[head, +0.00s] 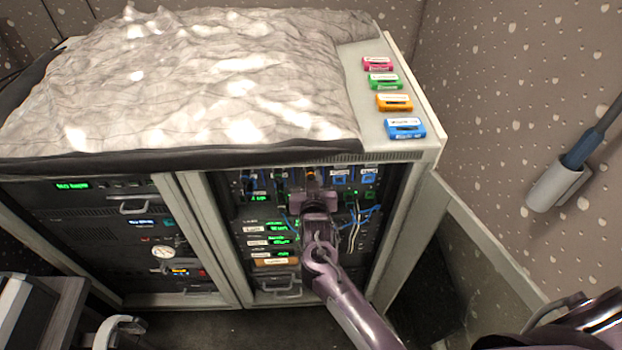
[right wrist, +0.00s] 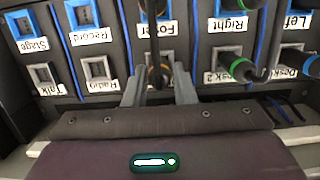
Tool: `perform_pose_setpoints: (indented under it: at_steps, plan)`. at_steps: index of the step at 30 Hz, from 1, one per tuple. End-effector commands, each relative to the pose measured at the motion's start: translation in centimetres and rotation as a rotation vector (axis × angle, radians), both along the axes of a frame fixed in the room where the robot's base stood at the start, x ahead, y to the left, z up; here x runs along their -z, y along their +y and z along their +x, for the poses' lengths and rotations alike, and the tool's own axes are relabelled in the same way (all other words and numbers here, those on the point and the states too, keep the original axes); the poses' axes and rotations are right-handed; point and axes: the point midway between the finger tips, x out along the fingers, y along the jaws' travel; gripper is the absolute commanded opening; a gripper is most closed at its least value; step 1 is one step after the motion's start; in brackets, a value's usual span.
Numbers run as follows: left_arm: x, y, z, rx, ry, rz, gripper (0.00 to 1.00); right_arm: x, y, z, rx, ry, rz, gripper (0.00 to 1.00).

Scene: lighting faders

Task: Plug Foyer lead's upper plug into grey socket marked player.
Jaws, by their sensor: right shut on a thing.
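My right gripper (head: 312,190) is in front of the patch panel in the right rack bay. In the right wrist view its two jaws (right wrist: 158,92) are shut on a dark plug with an orange-brown band (right wrist: 155,76), the Foyer lead's plug. A dark lead (right wrist: 151,14) runs past the Foyer label (right wrist: 155,29). I cannot tell whether the plug touches a socket. My left gripper is not in view.
A green-ringed plug (right wrist: 240,68) and black leads crowd the panel beside my jaws. Grey sockets marked Talk (right wrist: 45,77) and Radio are empty. Blue and white cables (head: 357,222) hang right of my gripper. Coloured blocks (head: 404,128) lie on the rack top beside a crumpled cover (head: 190,85).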

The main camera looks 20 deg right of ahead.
Motion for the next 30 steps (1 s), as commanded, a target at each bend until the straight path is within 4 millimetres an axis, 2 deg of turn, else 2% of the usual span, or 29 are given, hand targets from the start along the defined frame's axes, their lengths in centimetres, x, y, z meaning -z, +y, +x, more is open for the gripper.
perform_pose_setpoints:
  at_steps: [1, 2, 7, 17, 30]
  plan:
    - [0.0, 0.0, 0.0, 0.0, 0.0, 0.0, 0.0, -0.4, -0.1, 0.2, 0.0, -0.008, 0.0, 0.0]
    - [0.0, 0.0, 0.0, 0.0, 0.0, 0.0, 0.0, -0.4, -0.1, 0.2, 0.001, -0.008, 0.0, 0.27]
    - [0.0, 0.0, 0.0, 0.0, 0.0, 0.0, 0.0, -0.3, -0.1, 0.2, 0.0, -0.007, -0.001, 0.49]
    - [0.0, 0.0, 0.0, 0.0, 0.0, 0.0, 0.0, -0.1, 0.0, -0.3, 0.0, -0.003, -0.001, 0.49]
    - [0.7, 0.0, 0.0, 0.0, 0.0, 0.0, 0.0, -1.2, 1.6, -6.5, 0.0, -0.004, 0.0, 0.49]
